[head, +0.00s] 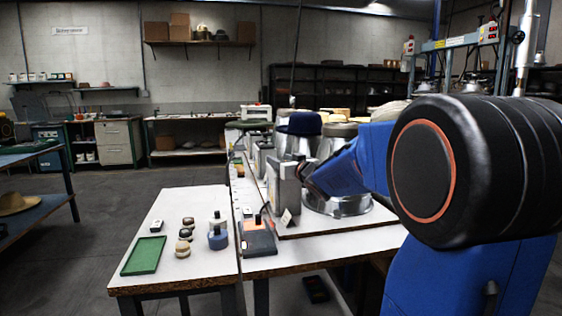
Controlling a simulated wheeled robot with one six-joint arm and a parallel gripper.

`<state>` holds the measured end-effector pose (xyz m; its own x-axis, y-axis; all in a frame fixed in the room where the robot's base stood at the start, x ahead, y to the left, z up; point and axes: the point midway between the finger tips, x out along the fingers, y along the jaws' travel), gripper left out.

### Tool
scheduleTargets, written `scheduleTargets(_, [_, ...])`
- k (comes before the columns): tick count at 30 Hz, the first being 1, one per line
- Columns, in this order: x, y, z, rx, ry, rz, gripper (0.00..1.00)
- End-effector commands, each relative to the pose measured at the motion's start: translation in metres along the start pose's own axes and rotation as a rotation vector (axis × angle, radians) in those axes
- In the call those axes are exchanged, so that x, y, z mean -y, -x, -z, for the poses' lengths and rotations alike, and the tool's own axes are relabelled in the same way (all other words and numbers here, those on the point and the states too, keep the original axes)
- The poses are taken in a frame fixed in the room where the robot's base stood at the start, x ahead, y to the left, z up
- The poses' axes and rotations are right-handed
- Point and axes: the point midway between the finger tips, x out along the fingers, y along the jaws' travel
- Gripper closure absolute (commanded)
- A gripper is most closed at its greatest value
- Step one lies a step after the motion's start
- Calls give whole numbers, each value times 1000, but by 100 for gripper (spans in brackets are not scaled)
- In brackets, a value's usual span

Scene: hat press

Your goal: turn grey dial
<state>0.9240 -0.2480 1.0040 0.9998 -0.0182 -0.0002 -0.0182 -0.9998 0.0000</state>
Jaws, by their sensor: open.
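A grey box-shaped control unit (285,188) stands upright on the white bench, left of a shiny metal hat form base (335,200). I cannot make out the grey dial; it is too small to tell or hidden by my arm or the unit's faces. My blue arm reaches in from the right. The dark end of my gripper (306,172) is close to the right side of the grey unit. Its fingers are small and partly hidden, and I see nothing held in them. I cannot tell whether it touches the unit.
A dark blue hat form (300,123) stands behind the gripper. Open floor lies to the left.

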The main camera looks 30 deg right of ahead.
Motion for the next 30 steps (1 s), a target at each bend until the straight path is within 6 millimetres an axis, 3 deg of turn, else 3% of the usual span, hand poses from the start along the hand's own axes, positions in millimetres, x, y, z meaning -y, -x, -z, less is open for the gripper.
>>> scheduleTargets(3, [0, 0, 0, 0, 0, 0, 55])
scheduleTargets(9, [0, 0, 0, 0, 0, 0, 96])
scheduleTargets(20, [1, 0, 0, 0, 1, 33, 96])
scheduleTargets(30, [6, 1, 0, 1, 1, 183, 96])
